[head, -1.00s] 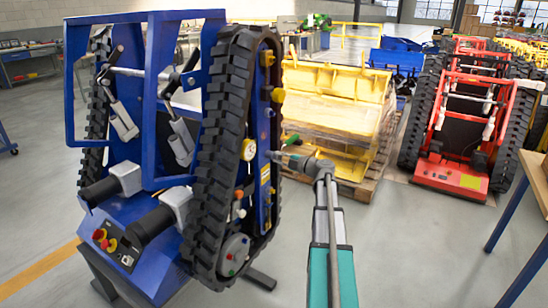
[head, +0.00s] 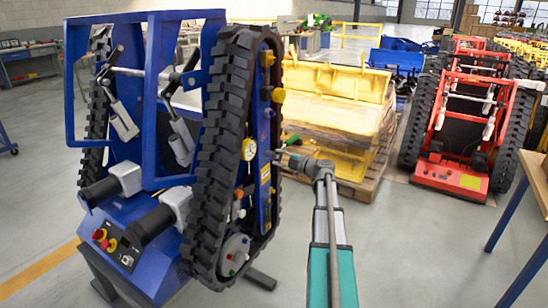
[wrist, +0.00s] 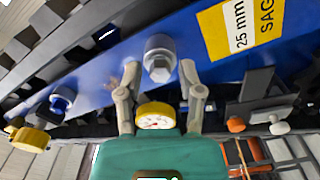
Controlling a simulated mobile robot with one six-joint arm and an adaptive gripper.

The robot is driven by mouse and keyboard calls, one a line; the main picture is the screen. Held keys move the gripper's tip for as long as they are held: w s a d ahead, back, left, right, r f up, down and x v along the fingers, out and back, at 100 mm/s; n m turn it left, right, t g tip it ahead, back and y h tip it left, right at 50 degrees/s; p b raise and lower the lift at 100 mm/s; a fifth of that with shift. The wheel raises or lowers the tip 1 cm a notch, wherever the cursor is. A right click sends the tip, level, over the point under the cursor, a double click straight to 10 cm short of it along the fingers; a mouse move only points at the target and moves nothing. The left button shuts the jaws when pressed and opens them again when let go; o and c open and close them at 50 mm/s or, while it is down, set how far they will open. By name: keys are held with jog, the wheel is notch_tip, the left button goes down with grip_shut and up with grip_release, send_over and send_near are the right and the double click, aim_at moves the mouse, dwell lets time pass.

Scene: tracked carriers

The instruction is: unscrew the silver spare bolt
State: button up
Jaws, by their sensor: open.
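The silver bolt (wrist: 159,57), with a hex head and round collar, stands out from the blue side plate (wrist: 95,75) of the tracked carrier in the wrist view. My gripper (wrist: 158,70) is open, with one finger on each side of the bolt head. A gap shows between each finger and the head, so I see no grip on it. In the head view my gripper (head: 276,157) reaches from the right to the blue carrier's side plate, beside the right track (head: 225,130). The bolt is too small to make out there.
A white dial gauge with yellow rim (wrist: 155,116) lies near my gripper. A blue-ringed bolt (wrist: 62,100), a yellow knob (wrist: 30,137) and an orange knob (wrist: 236,125) are close by. Yellow parts on a pallet (head: 335,100) stand behind; a red carrier (head: 455,175) is at right.

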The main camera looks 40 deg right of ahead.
jog(key=shift+m, duration=4.3)
jog(key=m, duration=0.9)
jog(key=shift+m, duration=0.3)
jog(key=m, duration=0.9)
jog(key=shift+m, duration=0.4)
